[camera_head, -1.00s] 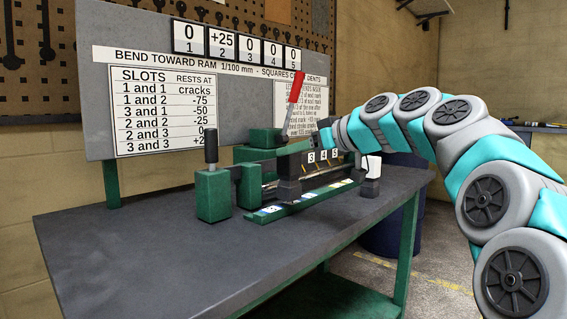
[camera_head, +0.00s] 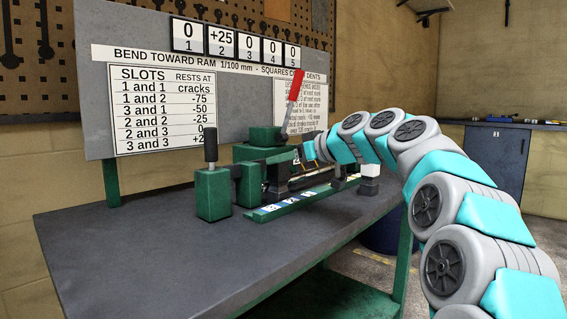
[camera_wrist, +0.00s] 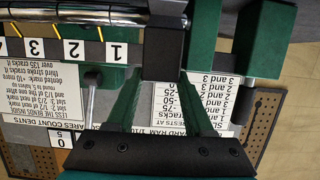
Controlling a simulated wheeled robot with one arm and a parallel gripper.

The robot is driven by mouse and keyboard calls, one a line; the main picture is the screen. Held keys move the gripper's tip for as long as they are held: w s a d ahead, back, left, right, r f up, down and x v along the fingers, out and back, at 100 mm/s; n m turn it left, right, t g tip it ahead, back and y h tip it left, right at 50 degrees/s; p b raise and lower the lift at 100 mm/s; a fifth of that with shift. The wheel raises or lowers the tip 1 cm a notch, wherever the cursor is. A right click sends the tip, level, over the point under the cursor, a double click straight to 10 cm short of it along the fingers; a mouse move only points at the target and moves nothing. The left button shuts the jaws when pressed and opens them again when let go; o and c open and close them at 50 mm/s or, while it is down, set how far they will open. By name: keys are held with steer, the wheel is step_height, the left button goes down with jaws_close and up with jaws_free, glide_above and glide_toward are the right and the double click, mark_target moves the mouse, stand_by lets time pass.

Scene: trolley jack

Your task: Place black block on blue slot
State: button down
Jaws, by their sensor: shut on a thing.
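A black block (camera_wrist: 166,48) shows in the wrist view at the tips of my gripper (camera_wrist: 165,76), which is shut on it. The block is in front of a numbered strip (camera_wrist: 65,50), beside the 1. In the head view my gripper is small and partly hidden by my arm, over the green bench fixture (camera_head: 266,150). Dark blocks (camera_head: 278,178) show below it, and I cannot tell which one is held. Contact between held block and slot cannot be seen.
A red-handled lever (camera_head: 296,86) rises behind the fixture, close to my gripper. A green post block (camera_head: 213,194) stands at the left end, and a white block on a black base (camera_head: 369,178) at the right. The front of the bench top (camera_head: 170,250) is clear.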

steer(key=shift+f, duration=0.25)
steer(key=shift+c, duration=1.4)
jaws_free()
steer(key=shift+f, duration=0.1)
steer(key=v, duration=1.2)
steer(key=shift+b, duration=0.35)
